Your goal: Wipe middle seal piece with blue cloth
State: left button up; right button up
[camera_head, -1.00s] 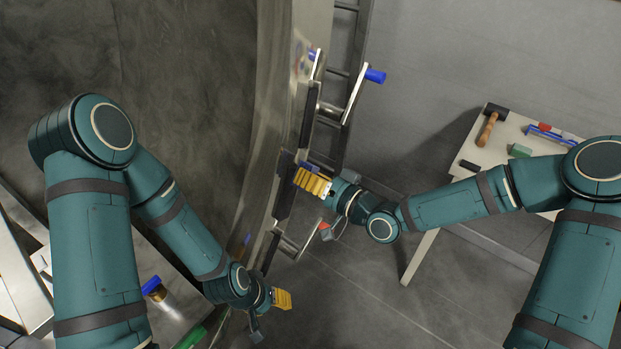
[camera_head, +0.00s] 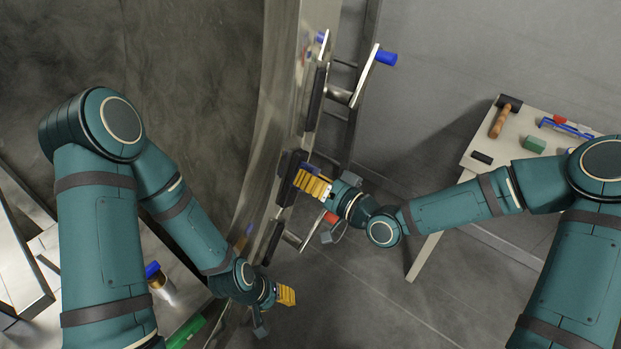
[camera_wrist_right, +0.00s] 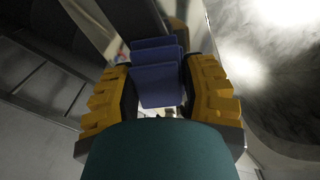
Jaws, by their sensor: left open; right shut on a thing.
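The middle seal piece (camera_head: 288,190) is a dark block on the metal door edge, between an upper and a lower dark strip. My right gripper (camera_head: 313,186), with yellow fingers, is shut on the folded blue cloth (camera_wrist_right: 158,78) beside this piece. In the head view only a bit of dark blue shows near the fingertips. In the right wrist view the cloth stands between the fingers, in front of a dark strip (camera_wrist_right: 132,18); whether they touch is unclear. My left gripper (camera_head: 286,295) is open and empty, low near the door edge.
The upper seal strip (camera_head: 315,100) and lower strip (camera_head: 273,243) line the same edge. Metal handles with blue ends (camera_head: 387,58) stick out nearby. A table (camera_head: 480,145) at right holds a hammer (camera_head: 500,122) and a green block (camera_head: 534,145). Floor between is clear.

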aim_at(305, 156)
jog(key=shift+w+d+r+p, duration=0.15)
jog(key=shift+w+r+p, duration=0.2)
jog(key=shift+r, duration=0.3)
jog(key=shift+w+d+r+p, duration=0.1)
jog(key=shift+w+r+p, duration=0.25)
jog(key=shift+r, duration=0.35)
jog(key=shift+w+d+r+p, duration=0.2)
jog(key=shift+r+p, duration=0.25)
jog(key=shift+r, duration=0.2)
jog(key=shift+s+d, duration=0.1)
jog(key=shift+c, duration=0.5)
jog(key=shift+s+d+f, duration=0.1)
jog(key=shift+s+d, duration=0.3)
jog(key=shift+d, duration=0.15)
jog(key=shift+p+v, duration=0.5)
jog(key=shift+v, duration=1.65)
jog(key=shift+f, duration=0.1)
jog(key=shift+s, duration=0.1)
jog(key=shift+p+v, duration=0.45)
jog(key=shift+v, duration=1)
